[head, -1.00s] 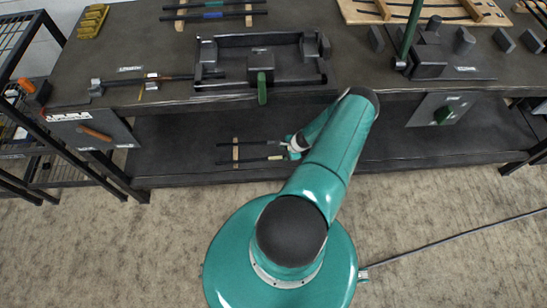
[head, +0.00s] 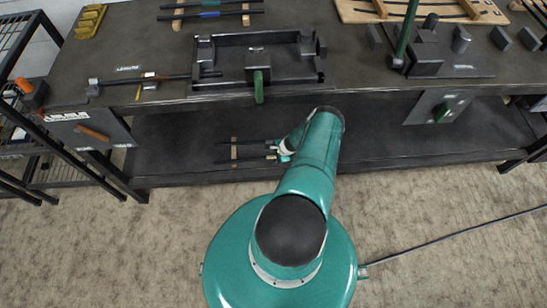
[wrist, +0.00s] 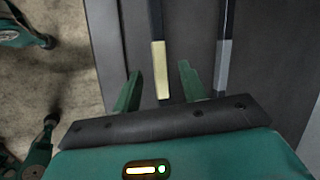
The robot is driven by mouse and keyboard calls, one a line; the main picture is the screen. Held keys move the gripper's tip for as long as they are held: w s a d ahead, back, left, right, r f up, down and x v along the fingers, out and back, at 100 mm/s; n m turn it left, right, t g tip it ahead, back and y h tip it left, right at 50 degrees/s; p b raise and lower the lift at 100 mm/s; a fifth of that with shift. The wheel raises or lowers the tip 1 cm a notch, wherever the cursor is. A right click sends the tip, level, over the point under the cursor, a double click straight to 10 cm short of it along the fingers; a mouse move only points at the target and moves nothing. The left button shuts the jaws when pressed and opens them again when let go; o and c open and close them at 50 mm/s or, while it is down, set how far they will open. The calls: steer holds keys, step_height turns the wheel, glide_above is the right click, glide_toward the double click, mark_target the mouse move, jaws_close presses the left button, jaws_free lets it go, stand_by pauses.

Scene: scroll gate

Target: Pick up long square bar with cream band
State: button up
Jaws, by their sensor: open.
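The long square bar with the cream band (wrist: 160,70) shows in the wrist view, dark with a cream section at its near end. In the head view the bar (head: 250,159) lies on the lower shelf, the nearer of two. My gripper (wrist: 160,82) is open, with one green finger on each side of the bar's cream end as the picture shows it. I cannot tell how far above it the fingers are. In the head view my gripper (head: 279,150) is at the right end of the bars, partly hidden by my arm.
A second dark bar with a grey band (wrist: 223,65) lies parallel, just right of my right finger in the wrist view. A light wooden strip (head: 234,151) crosses under the bars. The workbench top (head: 350,75) with fixtures overhangs the lower shelf (head: 400,150).

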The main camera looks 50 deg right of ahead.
jaws_close()
stand_by(1.3)
